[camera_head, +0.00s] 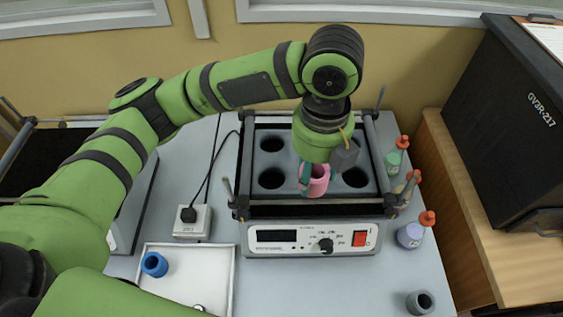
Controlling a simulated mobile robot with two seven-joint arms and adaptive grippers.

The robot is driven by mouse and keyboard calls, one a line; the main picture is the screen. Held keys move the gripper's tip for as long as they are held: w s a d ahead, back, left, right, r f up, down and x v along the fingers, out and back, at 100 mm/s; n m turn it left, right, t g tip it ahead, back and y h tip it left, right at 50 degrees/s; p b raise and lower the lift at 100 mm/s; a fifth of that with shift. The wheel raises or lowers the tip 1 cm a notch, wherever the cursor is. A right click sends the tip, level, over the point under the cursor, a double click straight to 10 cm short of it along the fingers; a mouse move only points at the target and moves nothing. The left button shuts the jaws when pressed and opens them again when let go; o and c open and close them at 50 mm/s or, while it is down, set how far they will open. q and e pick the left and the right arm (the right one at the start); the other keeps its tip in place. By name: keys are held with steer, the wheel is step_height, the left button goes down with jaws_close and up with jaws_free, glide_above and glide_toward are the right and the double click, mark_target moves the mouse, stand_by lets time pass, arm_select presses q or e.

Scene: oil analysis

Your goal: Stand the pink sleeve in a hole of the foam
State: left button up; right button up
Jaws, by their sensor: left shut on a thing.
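The pink sleeve (318,182) is a short open cylinder, held upright below my left gripper (314,176). My left gripper is shut on the sleeve, and its fingers partly show beside it. The dark grey foam (292,183) sits in the framed top of a bench device and has several round holes. The sleeve is over the foam between the front left hole (272,178) and the front right hole (355,177). I cannot tell whether its lower end touches the foam. My arm hides part of the back of the foam. My right gripper is not in view.
The device's control panel (283,238) faces me. A white tray (226,275) with a blue sleeve (154,264) is at the front left. A grey sleeve (420,302) stands front right. Orange-capped bottles (410,235) line the device's right side. A black cabinet (510,120) stands farther right.

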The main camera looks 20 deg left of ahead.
arm_select(q)
steer(key=a+f, duration=0.1)
steer(key=a, duration=0.1)
steer(key=w+a+f, duration=0.1)
steer(key=a, duration=0.1)
steer(key=w+a+f+p, duration=0.1)
steer(key=a, duration=0.1)
steer(key=shift+f, duration=0.2)
steer(key=w+a+f, duration=0.2)
steer(key=a+f, duration=0.1)
steer(key=shift+w+a+p, duration=0.2)
steer(key=shift+a+p, duration=0.1)
steer(key=shift+p, duration=0.1)
steer(key=shift+f, duration=0.3)
step_height(320, 180, down, 3)
steer(key=shift+f+p, duration=0.1)
steer(key=shift+p, duration=0.45)
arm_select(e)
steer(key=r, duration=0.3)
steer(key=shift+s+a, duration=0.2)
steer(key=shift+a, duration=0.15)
arm_select(q)
steer(key=shift+f, duration=0.1)
steer(key=o, duration=0.4)
steer(key=shift+f, duration=0.1)
steer(key=o, duration=0.3)
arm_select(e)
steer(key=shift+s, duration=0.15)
